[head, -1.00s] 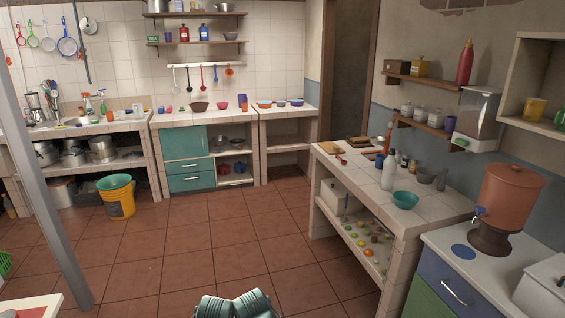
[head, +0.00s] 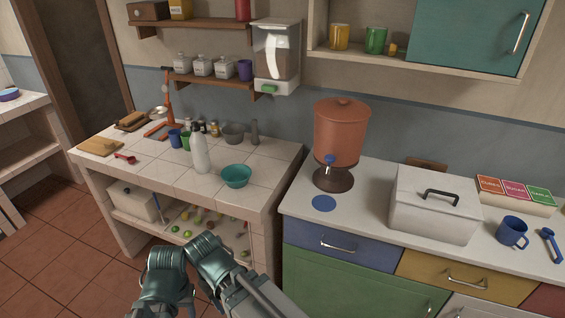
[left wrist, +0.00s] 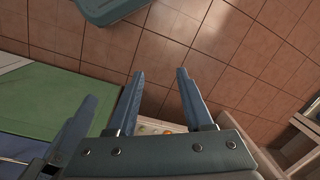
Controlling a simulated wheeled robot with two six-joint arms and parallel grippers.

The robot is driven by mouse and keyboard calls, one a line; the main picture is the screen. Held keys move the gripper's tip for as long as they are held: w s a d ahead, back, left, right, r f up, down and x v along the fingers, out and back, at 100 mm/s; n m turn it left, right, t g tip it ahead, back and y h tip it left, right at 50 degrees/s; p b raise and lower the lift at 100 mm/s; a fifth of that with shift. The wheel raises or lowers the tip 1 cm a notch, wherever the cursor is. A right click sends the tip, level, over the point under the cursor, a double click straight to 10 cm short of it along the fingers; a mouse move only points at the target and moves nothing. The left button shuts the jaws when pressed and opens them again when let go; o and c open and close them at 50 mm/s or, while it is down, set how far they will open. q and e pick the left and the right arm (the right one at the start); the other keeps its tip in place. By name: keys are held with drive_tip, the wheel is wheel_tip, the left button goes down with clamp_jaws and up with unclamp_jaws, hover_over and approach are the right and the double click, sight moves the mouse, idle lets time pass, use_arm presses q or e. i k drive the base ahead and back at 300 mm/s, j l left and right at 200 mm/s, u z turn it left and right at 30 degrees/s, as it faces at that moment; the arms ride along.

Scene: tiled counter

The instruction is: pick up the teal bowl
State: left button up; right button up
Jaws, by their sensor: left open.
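The teal bowl (head: 237,176) stands upright on the tiled counter (head: 205,190), near its front right edge, beside a white bottle (head: 200,150). The bowl looks empty and is not seen in the left wrist view. My left gripper (left wrist: 160,75) is open and empty in the left wrist view, over the tiled floor. A further blue finger-like part at the left of that view may be my right gripper; its jaws cannot be made out. In the head view only teal parts of my arms show at the bottom, apart from the bowl.
A red-brown water dispenser (head: 340,135) and a white lidded box (head: 435,205) stand on the white counter at right. Cups, small bottles and a mortar (head: 233,134) stand behind the bowl. Shelves hang above. The counter left of the bowl is partly clear.

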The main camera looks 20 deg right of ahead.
sight(235, 175)
drive_tip(key=i+j+z, duration=0.95)
drive_tip(key=k, duration=0.05)
